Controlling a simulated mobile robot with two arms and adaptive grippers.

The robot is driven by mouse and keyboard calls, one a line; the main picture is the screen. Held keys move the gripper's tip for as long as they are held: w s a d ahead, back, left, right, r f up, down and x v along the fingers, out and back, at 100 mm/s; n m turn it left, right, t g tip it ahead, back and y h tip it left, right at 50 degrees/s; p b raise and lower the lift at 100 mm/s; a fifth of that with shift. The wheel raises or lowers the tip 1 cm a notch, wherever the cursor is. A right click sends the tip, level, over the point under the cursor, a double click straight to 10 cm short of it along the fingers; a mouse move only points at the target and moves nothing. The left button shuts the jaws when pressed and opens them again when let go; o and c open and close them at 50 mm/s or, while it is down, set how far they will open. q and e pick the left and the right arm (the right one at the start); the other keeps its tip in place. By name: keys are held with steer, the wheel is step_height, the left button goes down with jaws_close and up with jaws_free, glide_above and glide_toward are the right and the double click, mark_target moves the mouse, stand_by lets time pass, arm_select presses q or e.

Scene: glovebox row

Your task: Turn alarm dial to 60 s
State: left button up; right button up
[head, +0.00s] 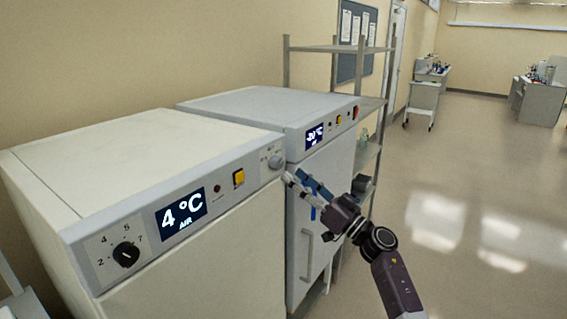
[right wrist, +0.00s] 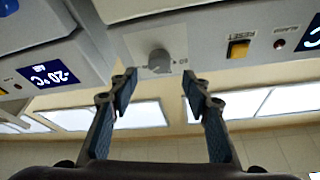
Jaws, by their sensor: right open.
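The alarm dial (head: 275,161) is a small grey knob at the right end of the near cabinet's front panel. In the right wrist view, which is upside down, the grey dial (right wrist: 160,62) sits on a light plate with a small mark, seemingly "60", to its right. I cannot tell exactly where the dial points. My right gripper (head: 296,182) is just right of and below the dial in the head view. Its two fingers (right wrist: 158,84) are spread, with the dial ahead between them, apart from it and nothing held. My left gripper is not in view.
The near cabinet (head: 140,150) also carries a black numbered dial (head: 126,254), a "4 °C AIR" display (head: 181,212) and a yellow button (head: 239,178). A second cabinet (head: 265,103) reading -20 °C stands close behind. A metal shelf rack (head: 370,150) follows. Open floor lies right.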

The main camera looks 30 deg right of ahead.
mark_target(280, 164)
steer(key=p+x, duration=0.1)
steer(key=x, duration=0.5)
steer(key=shift+f, duration=0.15)
